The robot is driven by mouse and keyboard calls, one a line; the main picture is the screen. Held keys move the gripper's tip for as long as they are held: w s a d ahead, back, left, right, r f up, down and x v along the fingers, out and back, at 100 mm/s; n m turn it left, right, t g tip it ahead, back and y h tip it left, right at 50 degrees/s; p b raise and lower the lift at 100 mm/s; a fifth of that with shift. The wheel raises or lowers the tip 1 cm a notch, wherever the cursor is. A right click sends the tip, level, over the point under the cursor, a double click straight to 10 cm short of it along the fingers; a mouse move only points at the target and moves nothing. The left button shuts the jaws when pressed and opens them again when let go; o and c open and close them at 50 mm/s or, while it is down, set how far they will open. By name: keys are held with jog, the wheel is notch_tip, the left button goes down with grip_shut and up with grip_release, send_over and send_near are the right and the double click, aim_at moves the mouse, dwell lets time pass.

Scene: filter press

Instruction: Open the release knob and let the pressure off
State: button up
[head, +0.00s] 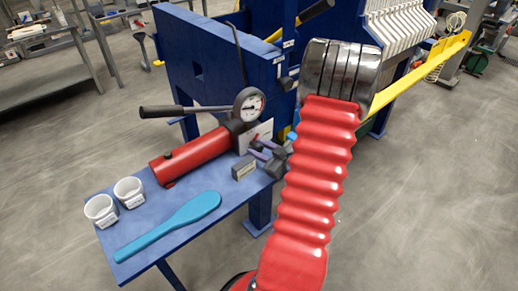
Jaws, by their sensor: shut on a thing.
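The red hand pump (192,157) lies on the blue bench, with its black lever handle (180,111) pointing left. A round white-faced pressure gauge (249,104) stands at its right end; its needle is too small to read. My gripper (264,153), grey with purple fingers, is at that right end, below the gauge and partly behind my red arm. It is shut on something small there. The place fits the release knob, but the fingers hide the knob itself, and I cannot tell how far it is turned.
Two white cups (101,210) and a blue paddle (168,227) lie on the bench (222,226). The blue press frame (215,62) rises behind, with a yellow bar (420,72) at right.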

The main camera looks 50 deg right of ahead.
jog(key=m, duration=0.1)
jog(key=m+y, duration=0.1)
jog(key=m, duration=0.1)
jog(key=shift+a+f+y, duration=0.2)
jog(key=shift+f+y, duration=0.1)
jog(key=shift+m+t+y, duration=0.6)
jog(key=shift+m, duration=1.2)
jog(key=shift+r, duration=0.1)
jog(key=o, duration=0.7)
jog(key=shift+o, duration=0.2)
jog(key=shift+s+d+r, duration=0.1)
jog(key=shift+s+r, duration=0.05)
